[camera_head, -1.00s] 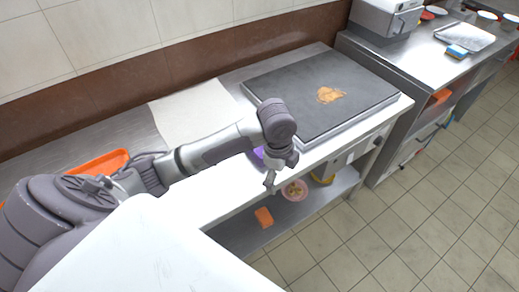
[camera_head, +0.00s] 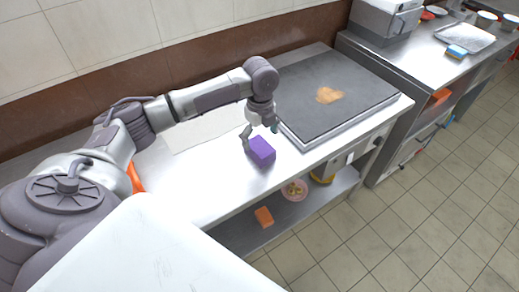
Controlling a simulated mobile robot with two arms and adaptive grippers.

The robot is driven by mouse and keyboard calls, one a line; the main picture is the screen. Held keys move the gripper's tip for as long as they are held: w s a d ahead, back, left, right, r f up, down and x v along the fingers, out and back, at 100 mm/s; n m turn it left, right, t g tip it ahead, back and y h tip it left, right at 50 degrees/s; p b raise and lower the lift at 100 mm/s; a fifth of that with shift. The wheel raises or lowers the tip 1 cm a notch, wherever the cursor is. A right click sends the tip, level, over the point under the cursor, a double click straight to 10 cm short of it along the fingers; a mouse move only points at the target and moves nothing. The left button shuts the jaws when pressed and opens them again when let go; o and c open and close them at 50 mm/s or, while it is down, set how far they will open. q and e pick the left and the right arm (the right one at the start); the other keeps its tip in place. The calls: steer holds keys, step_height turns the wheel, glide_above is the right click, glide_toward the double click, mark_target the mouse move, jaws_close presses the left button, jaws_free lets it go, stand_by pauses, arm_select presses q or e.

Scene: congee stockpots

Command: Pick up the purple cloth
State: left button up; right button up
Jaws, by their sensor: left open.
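The purple cloth (camera_head: 262,151) is a small folded block. It lies on the steel counter (camera_head: 205,195), just left of the dark griddle plate. My left gripper (camera_head: 260,131) is open and points down at the cloth's far side. One finger is at the cloth's left edge and the other is beyond its far right corner. I cannot tell whether either finger touches it. My right gripper is not in view.
The griddle (camera_head: 335,85) carries an orange-brown spill (camera_head: 329,95). An orange tray (camera_head: 136,178) is partly hidden.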

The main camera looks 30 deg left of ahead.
mark_target(259, 145)
arm_select(q)
steer(key=shift+a+f+p, duration=0.15)
steer(key=shift+f+p, duration=0.3)
steer(key=shift+f, duration=2.25)
steer(key=c, duration=1.3)
